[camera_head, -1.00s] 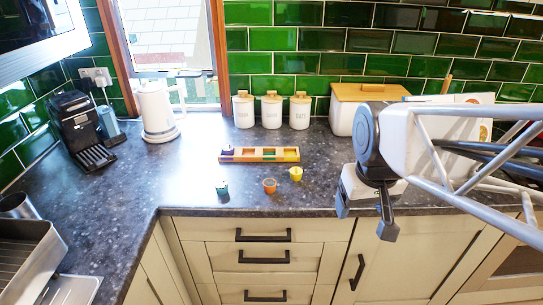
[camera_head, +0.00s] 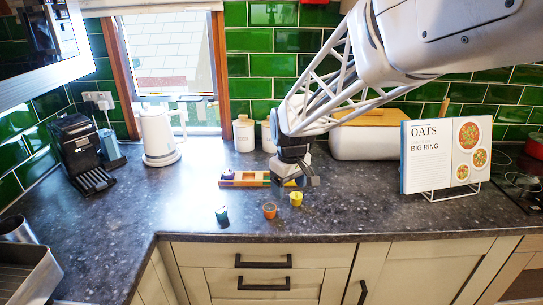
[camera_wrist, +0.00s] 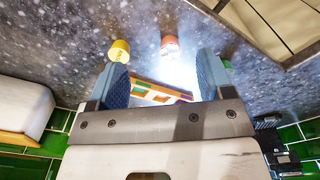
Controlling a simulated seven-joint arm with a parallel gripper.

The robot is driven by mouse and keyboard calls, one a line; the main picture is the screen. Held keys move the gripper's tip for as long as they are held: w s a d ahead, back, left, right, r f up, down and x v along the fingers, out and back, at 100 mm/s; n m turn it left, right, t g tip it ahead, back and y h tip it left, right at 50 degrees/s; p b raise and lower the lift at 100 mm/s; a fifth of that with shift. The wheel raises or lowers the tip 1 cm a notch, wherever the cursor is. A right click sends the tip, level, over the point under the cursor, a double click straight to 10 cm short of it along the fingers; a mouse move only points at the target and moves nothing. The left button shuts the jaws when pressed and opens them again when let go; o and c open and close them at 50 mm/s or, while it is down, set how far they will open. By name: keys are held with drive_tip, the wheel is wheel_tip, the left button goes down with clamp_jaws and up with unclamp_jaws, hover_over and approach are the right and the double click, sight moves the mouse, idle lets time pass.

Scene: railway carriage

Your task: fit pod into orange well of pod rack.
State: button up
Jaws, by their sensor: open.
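The pod rack (camera_head: 228,183) is a low bar of several coloured wells on the worktop, its right end hidden by my gripper. A purple piece (camera_head: 228,175) sits at its left end. In front stand a teal pod (camera_head: 222,215), an orange pod (camera_head: 269,211) and a yellow pod (camera_head: 296,199). My gripper (camera_head: 299,176) is open and empty, above the rack's right end. In the wrist view, the yellow pod (camera_wrist: 120,50), orange pod (camera_wrist: 169,46) and teal pod (camera_wrist: 227,66) lie beyond the fingers. The rack (camera_wrist: 150,90) shows between them. The orange well cannot be singled out.
White canisters (camera_head: 244,134) and a wooden-lidded bin (camera_head: 365,142) stand behind the rack, partly hidden by my arm. A kettle (camera_head: 157,135) and coffee machine (camera_head: 78,150) are left, a propped cookbook (camera_head: 440,155) right.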

drive_tip(key=n, duration=0.2)
hover_over(269, 208)
drive_tip(key=shift+g, duration=0.3)
wheel_tip(269, 208, down, 5)
drive_tip(key=shift+d+f, duration=0.1)
drive_tip(key=shift+f, duration=1.25)
drive_tip(key=shift+f, duration=0.15)
drive_tip(key=shift+w+f, duration=0.1)
drive_tip(key=shift+f, duration=2.35)
